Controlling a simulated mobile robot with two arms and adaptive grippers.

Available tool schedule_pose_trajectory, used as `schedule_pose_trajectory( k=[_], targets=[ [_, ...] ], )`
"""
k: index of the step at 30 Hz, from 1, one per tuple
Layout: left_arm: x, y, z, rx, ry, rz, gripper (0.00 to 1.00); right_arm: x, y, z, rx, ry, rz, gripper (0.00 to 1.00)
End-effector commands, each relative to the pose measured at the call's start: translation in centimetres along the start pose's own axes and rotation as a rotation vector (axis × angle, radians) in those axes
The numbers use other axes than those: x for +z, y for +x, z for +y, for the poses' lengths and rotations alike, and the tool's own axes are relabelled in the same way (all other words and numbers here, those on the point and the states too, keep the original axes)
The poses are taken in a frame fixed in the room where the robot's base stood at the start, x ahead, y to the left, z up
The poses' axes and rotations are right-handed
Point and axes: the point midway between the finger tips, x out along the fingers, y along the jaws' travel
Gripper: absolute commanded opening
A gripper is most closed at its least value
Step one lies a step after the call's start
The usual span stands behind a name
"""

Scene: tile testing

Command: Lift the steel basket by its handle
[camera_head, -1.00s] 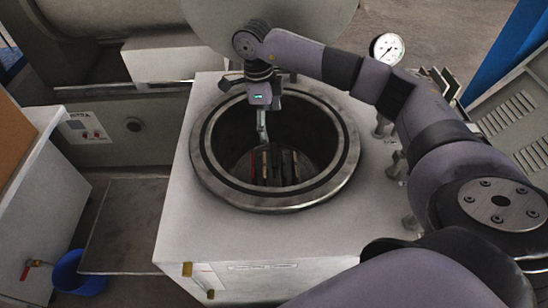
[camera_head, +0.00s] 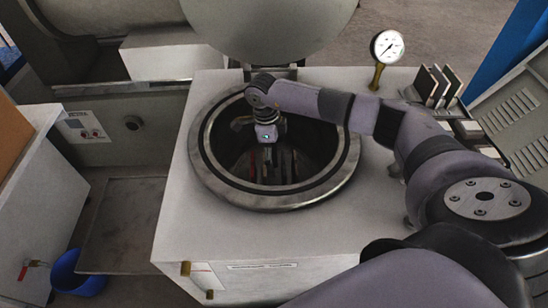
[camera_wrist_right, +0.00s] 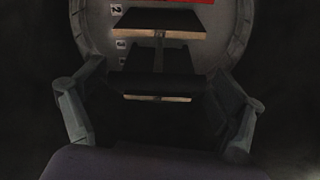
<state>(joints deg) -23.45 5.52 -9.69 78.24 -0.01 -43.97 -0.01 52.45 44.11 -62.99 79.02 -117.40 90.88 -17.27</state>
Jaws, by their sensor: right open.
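The steel basket sits deep inside the round opening of the pressure vessel (camera_head: 343,165); in the right wrist view I see its grey round wall (camera_wrist_right: 85,30), with number labels and dark tiles (camera_wrist_right: 158,85) standing in rows. The basket's handle cannot be made out in either view. My right gripper (camera_wrist_right: 160,90) is open, its two fingers spread left and right over the tiles with nothing between them. In the head view its wrist reaches down into the vessel, and the fingers are lost in shadow. My left gripper is not in view.
The vessel's round lid (camera_head: 265,30) stands open behind the opening. A pressure gauge (camera_head: 387,46) rises at the back right, near tiles in a rack (camera_head: 437,85). A blue bucket (camera_head: 78,273) is on the floor at left. The front of the white housing top (camera_head: 250,230) is clear.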

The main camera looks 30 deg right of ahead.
Motion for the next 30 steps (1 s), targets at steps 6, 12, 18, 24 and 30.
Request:
schedule_pose_trajectory(
  k=[6,12,18,24,30],
  targets=[
    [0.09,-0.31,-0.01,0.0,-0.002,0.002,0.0,0.03,0.23,-0.02,-0.001,0.0,-0.001,0.89],
    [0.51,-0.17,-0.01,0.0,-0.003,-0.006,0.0,0.01,0.22,-0.02,-0.001,0.0,-0.001,0.77],
    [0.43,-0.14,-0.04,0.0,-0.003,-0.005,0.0,0.0,0.21,-0.06,-0.002,0.0,-0.001,0.64],
    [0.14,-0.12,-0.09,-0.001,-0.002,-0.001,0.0,-0.02,0.2,-0.1,-0.002,0.001,-0.001,0.51],
    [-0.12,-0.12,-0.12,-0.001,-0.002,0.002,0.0,-0.04,0.2,-0.13,-0.003,0.001,-0.001,0.37]
  ],
)
